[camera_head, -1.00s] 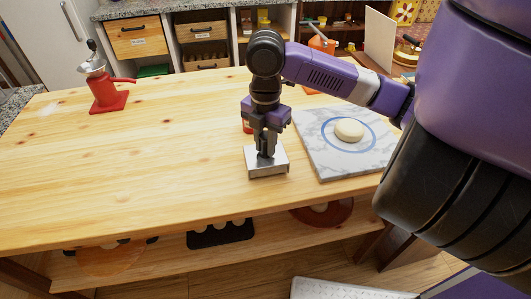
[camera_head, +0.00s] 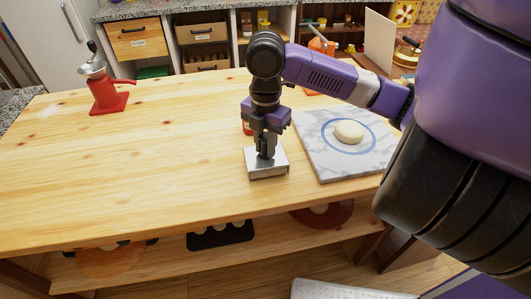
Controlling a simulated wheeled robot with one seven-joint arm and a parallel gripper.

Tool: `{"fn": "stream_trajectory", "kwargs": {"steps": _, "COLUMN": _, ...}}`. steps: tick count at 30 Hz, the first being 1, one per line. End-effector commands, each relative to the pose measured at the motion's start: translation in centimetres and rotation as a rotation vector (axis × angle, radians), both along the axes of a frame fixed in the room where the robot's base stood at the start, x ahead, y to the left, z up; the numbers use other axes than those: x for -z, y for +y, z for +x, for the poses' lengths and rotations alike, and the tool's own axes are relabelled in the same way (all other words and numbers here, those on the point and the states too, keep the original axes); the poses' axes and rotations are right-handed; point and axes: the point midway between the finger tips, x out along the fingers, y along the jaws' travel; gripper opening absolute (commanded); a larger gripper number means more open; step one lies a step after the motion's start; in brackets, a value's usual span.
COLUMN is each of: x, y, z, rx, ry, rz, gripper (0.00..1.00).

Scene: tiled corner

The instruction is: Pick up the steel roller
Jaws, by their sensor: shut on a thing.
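My gripper (camera_head: 266,155) points straight down near the right middle of the wooden table. Its fingers are shut at the top of a small silver, box-shaped metal piece (camera_head: 281,163) that stands on the table. The steel roller's own outline is hard to make out; what is between the fingers is small and partly hidden by them. The silver piece looks level and rests on the wood, with no clear gap beneath it.
A marble board (camera_head: 314,162) with a blue ring and a pale dough round (camera_head: 349,131) lies close on the right. A small red thing (camera_head: 246,128) is partly hidden behind my gripper. A red grinder (camera_head: 105,93) stands far left. The table's left and middle are clear.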

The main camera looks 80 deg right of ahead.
Motion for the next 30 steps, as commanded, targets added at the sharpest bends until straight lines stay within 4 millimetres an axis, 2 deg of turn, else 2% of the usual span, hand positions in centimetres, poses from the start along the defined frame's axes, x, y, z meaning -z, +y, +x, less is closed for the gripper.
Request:
{"fn": "stream_trajectory", "kwargs": {"steps": 8, "x": -0.7, "y": 0.0, "z": 0.0, "rx": -0.001, "ry": -0.001, "rz": 0.0, "gripper": 0.0}}
{"fn": "stream_trajectory", "kwargs": {"steps": 14, "x": -3.3, "y": -0.1, "z": 0.1, "rx": -0.002, "ry": -0.002, "rz": -0.004, "gripper": 0.0}}
{"fn": "stream_trajectory", "kwargs": {"steps": 24, "x": -12.7, "y": -0.1, "z": 0.0, "rx": 0.0, "ry": 0.001, "rz": -0.007, "gripper": 0.0}}
{"fn": "stream_trajectory", "kwargs": {"steps": 30, "x": -16.9, "y": -0.1, "z": 0.0, "rx": 0.0, "ry": 0.0, "rz": -0.004, "gripper": 0.0}}
